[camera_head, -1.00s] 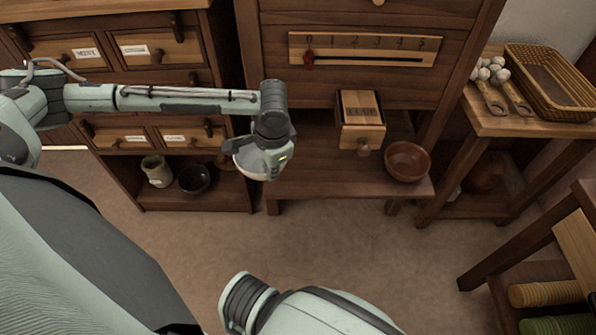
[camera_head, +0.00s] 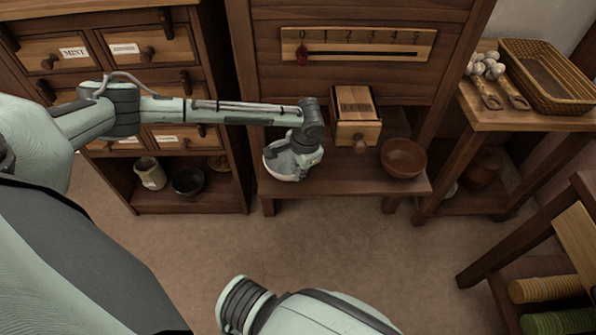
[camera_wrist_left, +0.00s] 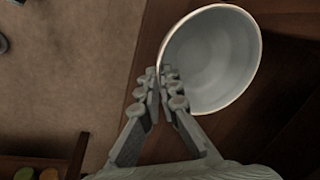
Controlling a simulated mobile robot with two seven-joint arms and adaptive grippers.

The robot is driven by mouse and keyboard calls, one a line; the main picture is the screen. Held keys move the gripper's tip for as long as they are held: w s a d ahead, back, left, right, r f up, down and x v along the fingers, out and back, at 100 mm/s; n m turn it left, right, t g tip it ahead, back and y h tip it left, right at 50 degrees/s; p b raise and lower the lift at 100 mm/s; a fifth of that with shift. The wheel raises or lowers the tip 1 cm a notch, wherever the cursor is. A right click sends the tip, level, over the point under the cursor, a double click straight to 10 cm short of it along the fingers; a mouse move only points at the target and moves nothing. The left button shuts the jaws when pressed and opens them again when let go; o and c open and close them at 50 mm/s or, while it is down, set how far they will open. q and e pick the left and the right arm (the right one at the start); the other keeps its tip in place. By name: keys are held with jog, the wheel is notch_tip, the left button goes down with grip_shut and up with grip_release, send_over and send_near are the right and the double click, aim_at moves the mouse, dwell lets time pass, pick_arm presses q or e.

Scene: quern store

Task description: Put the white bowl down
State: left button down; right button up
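The white bowl (camera_head: 284,174) is at the left end of the low wooden bench (camera_head: 345,186) in the head view. In the left wrist view the bowl (camera_wrist_left: 215,60) shows its open inside, with dark wood beneath and beside it. My left gripper (camera_wrist_left: 162,86) is shut on the bowl's near-left rim, one finger on each side of the wall. In the head view the left gripper (camera_head: 285,158) partly covers the bowl. I cannot tell whether the bowl touches the bench top. My right gripper is out of view.
A wooden box with a knob (camera_head: 356,118) and a brown bowl (camera_head: 403,158) stand on the bench, right of the white bowl. A panel with a numbered scale (camera_head: 358,48) rises behind. A drawer cabinet (camera_head: 190,205) stands left, a side table with a basket (camera_head: 548,75) right.

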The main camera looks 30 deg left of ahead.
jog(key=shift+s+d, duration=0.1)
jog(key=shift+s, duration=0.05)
pick_arm(q)
jog(key=c, duration=1.7)
grip_release()
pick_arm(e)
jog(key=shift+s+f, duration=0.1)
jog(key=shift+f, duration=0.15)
pick_arm(q)
jog(key=shift+r, duration=0.35)
jog(key=p+v, duration=0.1)
jog(key=v, duration=1)
jog(key=shift+d+r, duration=0.1)
jog(key=shift+r, duration=0.15)
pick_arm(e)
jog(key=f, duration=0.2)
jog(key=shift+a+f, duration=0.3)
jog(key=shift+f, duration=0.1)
